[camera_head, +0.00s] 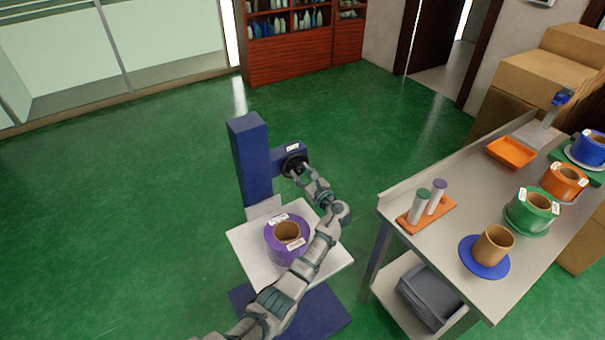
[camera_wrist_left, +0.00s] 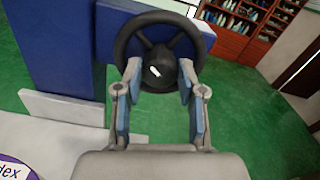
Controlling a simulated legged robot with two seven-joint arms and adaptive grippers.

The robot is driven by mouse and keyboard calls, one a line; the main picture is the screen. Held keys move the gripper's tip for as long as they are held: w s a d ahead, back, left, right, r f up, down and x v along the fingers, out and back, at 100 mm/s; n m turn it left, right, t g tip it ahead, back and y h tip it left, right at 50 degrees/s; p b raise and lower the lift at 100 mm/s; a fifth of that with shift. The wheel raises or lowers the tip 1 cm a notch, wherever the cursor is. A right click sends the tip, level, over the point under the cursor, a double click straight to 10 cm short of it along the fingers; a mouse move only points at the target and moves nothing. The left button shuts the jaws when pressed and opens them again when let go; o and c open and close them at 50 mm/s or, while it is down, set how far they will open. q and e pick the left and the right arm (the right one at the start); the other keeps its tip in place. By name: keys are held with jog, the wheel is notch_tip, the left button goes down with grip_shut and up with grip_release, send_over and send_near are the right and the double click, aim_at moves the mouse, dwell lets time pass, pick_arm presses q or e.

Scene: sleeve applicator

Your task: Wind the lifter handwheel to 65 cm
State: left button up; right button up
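The lifter is a blue column (camera_head: 250,165) with a white platform (camera_head: 250,250) low at its front. A black handwheel (camera_head: 291,162) sits on a blue block at the column's upper right. In the left wrist view the handwheel (camera_wrist_left: 122,45) faces me, with spokes and a dark hub. My left gripper (camera_head: 301,176) is at the handwheel. In the left wrist view its two fingers (camera_wrist_left: 160,78) are spread apart, one on each side of the hub, overlapping the wheel's lower rim. I cannot tell whether they touch it. No height reading is legible. My right gripper is not in view.
A purple labelled roll (camera_head: 273,243) sits on the platform, close to my left arm. A workbench (camera_head: 455,225) at the right carries rolls, an orange tray (camera_head: 511,152) and two cylinders on an orange base. Cardboard boxes (camera_head: 540,75) stand behind it. Green floor left of the lifter is clear.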

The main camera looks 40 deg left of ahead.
pick_arm(q)
jog(key=o, duration=0.3)
jog(key=shift+f, duration=0.3)
jog(key=shift+o, duration=0.2)
jog(key=shift+w+a, duration=0.15)
jog(key=shift+a, duration=0.05)
jog(key=shift+d+r, duration=0.1)
jog(key=v, duration=1.1)
jog(key=shift+d, duration=0.35)
